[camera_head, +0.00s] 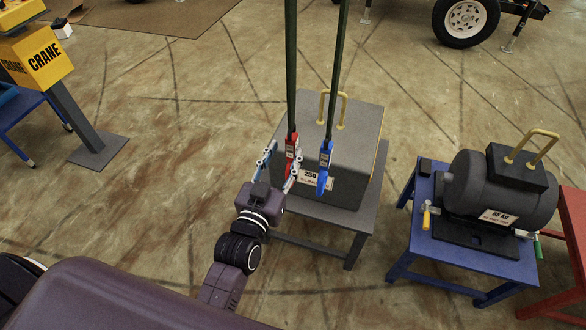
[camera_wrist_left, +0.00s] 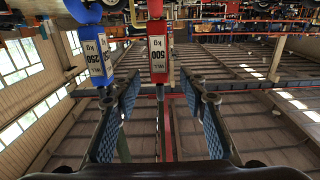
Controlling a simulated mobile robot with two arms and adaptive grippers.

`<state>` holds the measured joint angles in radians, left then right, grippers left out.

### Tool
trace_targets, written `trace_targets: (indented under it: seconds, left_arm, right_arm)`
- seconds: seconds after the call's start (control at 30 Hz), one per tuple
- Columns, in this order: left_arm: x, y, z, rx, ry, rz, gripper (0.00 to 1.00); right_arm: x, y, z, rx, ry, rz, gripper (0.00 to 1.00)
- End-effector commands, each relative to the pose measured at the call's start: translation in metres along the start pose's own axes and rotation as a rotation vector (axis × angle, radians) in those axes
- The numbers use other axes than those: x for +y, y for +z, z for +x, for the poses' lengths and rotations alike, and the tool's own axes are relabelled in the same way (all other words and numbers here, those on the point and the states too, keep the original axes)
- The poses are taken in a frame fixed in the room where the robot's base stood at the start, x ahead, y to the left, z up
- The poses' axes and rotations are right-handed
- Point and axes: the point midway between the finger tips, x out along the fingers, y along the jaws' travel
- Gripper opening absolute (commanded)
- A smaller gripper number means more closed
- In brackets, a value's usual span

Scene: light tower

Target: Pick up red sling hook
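The red sling hook (camera_head: 291,151) hangs from a dark strap in front of a grey box weight. In the left wrist view the red sling hook (camera_wrist_left: 157,52) shows upside down with a "500" label, in line with the gap between my fingers. My left gripper (camera_head: 281,165) is open, its two fingers spread beside the red hook. The left wrist view shows both fingers (camera_wrist_left: 160,98) apart, with no clear contact on the hook. A blue sling hook (camera_head: 325,163) hangs just to the right; it also shows in the left wrist view (camera_wrist_left: 92,57). My right gripper is not in view.
The grey box weight (camera_head: 352,140) with a brass handle stands on a grey table (camera_head: 362,215) close behind the hooks. A dark cylinder weight (camera_head: 475,190) sits on a blue table (camera_head: 425,245) to the right. A yellow crane stand (camera_head: 38,58) is at upper left. Open floor lies left.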

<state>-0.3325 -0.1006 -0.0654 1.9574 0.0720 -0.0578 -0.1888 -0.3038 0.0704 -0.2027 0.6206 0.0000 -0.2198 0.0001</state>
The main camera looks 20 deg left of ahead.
Motion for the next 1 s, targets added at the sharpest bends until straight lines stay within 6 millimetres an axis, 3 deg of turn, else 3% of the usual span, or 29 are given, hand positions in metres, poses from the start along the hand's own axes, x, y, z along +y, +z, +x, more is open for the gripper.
trace_targets:
  seconds: [0.23, 0.4, 0.73, 1.0]
  left_arm:
    - [0.0, 0.012, 0.028, 0.003, 0.0, -0.002, 0.39]
    - [0.0, 0.011, 0.047, 0.0, 0.001, -0.002, 0.39]
    - [0.0, 0.009, 0.052, -0.002, 0.001, -0.001, 0.39]
    - [0.0, 0.009, 0.052, -0.002, 0.001, -0.001, 0.09]
  right_arm:
    - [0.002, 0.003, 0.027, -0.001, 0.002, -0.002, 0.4]
    - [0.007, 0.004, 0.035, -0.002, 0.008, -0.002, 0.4]
    - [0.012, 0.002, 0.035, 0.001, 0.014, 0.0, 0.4]
    - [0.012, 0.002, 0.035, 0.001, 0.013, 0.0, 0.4]
